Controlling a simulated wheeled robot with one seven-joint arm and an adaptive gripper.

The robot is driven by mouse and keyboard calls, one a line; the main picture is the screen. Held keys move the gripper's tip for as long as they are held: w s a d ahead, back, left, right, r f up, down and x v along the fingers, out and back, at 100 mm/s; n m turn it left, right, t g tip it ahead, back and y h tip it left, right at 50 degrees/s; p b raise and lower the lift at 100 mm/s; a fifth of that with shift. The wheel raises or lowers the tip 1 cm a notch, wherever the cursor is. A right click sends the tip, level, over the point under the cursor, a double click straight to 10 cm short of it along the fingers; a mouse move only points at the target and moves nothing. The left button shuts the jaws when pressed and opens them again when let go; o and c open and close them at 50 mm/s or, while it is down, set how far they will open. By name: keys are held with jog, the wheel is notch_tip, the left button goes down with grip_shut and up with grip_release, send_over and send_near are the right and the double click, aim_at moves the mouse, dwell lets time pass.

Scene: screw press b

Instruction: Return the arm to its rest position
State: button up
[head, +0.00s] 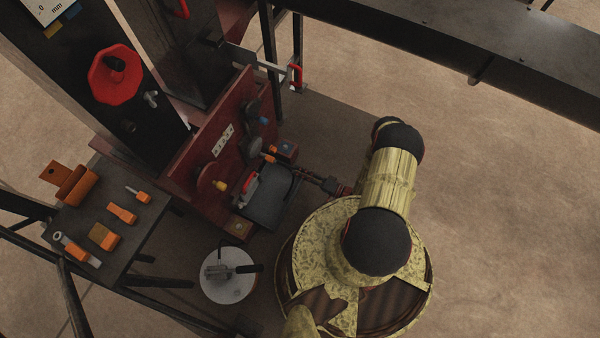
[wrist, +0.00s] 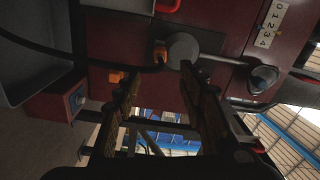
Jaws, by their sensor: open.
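My arm (head: 390,182), yellow with black joints, rises from my base and bends over toward the red machine panel. In the wrist view my gripper (wrist: 159,76) has its two dark fingers spread apart, with nothing between them. The fingers point toward the red panel (wrist: 220,25), near a grey round hub (wrist: 183,49) with a lever and an orange part (wrist: 160,53). Whether they touch anything is hard to tell. In the head view the gripper end (head: 328,185) is small and dark, right of the grey tray, and partly hidden by the arm.
A dark side table (head: 75,215) carries several orange-handled items. A round white stool (head: 228,285) holds a metal tool. A dark beam (head: 480,55) crosses upper right. The floor at right is clear.

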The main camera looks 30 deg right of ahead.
dwell(0.4)
jog(key=s+a+m+g+y, duration=0.3)
jog(key=s+a+m+g, duration=0.15)
jog(key=s+a, duration=0.2)
jog(key=s+r+g+y, duration=0.2)
jog(key=s+r+g, duration=0.15)
jog(key=r, duration=0.25)
jog(key=d+r+n+g+h+p, duration=0.1)
jog(key=d+r+n+g+h, duration=0.2)
jog(key=r, duration=1)
jog(key=d+r+n+g+h+p, duration=0.1)
jog(key=d+r+g+h, duration=0.25)
jog(key=r, duration=0.95)
jog(key=d+r+n+g+h+p, duration=0.2)
jog(key=d+r+n+g+h, duration=0.15)
jog(key=r, duration=0.95)
jog(key=s+a+r+n+t+h+p, duration=0.1)
jog(key=a+r+t+h, duration=0.1)
jog(key=r, duration=0.8)
jog(key=s+a+r+n+t+h+p, duration=0.1)
jog(key=a+r+t, duration=0.3)
jog(key=r, duration=0.6)
jog(key=s+a+r+n+t+h+p, duration=0.1)
jog(key=s+a+r+n+t+h, duration=0.1)
jog(key=r, duration=0.9)
jog(key=shift+s+a+n+t+h, duration=0.15)
jog(key=shift+a+n+t+h, duration=0.25)
jog(key=shift+n, duration=0.3)
